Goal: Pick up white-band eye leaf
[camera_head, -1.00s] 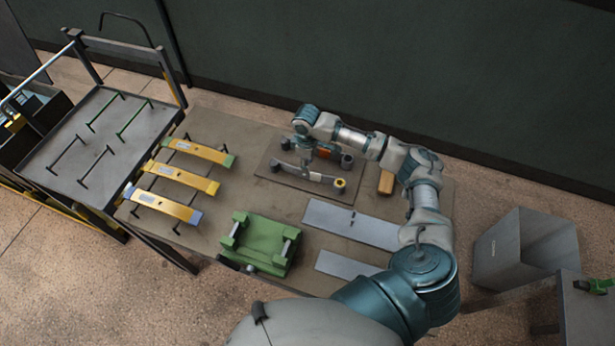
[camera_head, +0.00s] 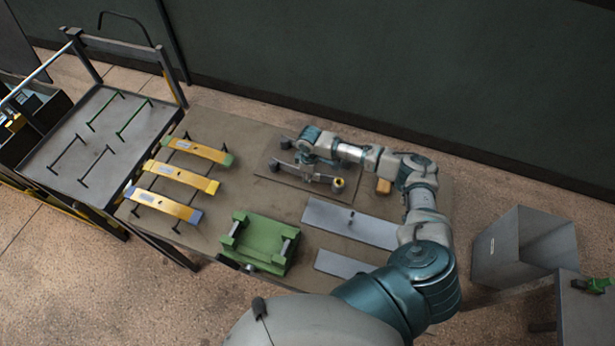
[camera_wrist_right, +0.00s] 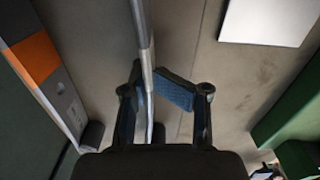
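Two grey eye leaves lie on the dark board (camera_head: 265,172). The nearer leaf (camera_head: 290,171) has a yellowish eye at its right end; I cannot make out a white band on it. The farther one is mostly hidden under my wrist. In the right wrist view a grey bar-like leaf (camera_wrist_right: 146,45), seen edge-on, runs between the fingers of my right gripper (camera_wrist_right: 155,88). The fingers look apart, with the blue pad on the right angled away from the leaf. A leaf with an orange band (camera_wrist_right: 37,57) lies to the left. My left gripper is out of view.
Yellow leaves (camera_head: 182,178) on stands lie at the table's left. A green fixture (camera_head: 262,243) and flat grey plates (camera_head: 350,220) are in front. A wooden block (camera_head: 384,186) sits right of the board. A grey bin (camera_head: 500,250) stands right; a rack cart (camera_head: 60,165) stands left.

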